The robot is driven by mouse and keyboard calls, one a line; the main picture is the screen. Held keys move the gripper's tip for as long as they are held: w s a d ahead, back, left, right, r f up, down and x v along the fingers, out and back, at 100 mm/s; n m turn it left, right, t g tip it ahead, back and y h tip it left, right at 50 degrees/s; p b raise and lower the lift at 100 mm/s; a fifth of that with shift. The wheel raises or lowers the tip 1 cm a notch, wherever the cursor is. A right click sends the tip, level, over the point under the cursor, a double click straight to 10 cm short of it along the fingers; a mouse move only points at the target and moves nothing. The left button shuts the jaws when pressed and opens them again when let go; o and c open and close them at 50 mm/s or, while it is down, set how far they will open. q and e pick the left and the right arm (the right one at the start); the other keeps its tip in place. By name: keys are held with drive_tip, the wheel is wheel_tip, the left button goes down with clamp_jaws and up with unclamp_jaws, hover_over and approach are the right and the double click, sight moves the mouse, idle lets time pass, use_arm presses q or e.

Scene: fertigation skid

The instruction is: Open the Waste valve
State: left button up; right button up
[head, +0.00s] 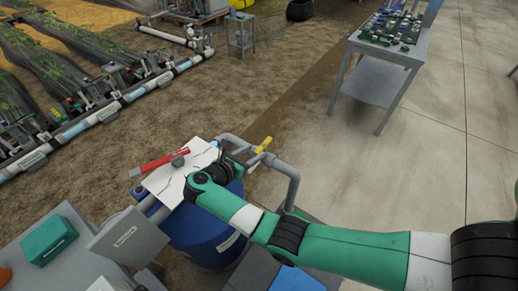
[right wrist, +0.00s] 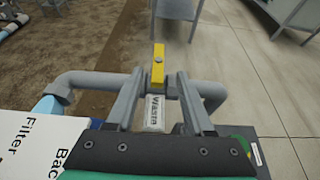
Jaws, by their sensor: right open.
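The Waste valve has a yellow lever handle (head: 264,145) on a grey pipe at the right of the blue tank. In the right wrist view the yellow handle (right wrist: 158,63) points away from me, crosswise to the pipe (right wrist: 88,84). A white "Waste" label (right wrist: 154,112) shows on the near side of the handle. My right gripper (right wrist: 160,78) is open, with one finger on each side of the handle and gaps to both. In the head view my right gripper (head: 250,157) is right beside the valve. My left gripper is not in view.
A white panel (head: 180,180) with a red handle (head: 165,161) lies left of my right gripper, over the blue tank (head: 200,235). A grey bench with a green box (head: 48,239) is at lower left. A table (head: 385,50) with parts stands at upper right.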

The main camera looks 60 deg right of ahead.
sight(263, 145)
drive_tip(key=x, duration=0.4)
drive_tip(key=shift+d+b, duration=0.35)
drive_tip(key=shift+w, duration=0.1)
drive_tip(key=shift+c, duration=0.3)
clamp_jaws()
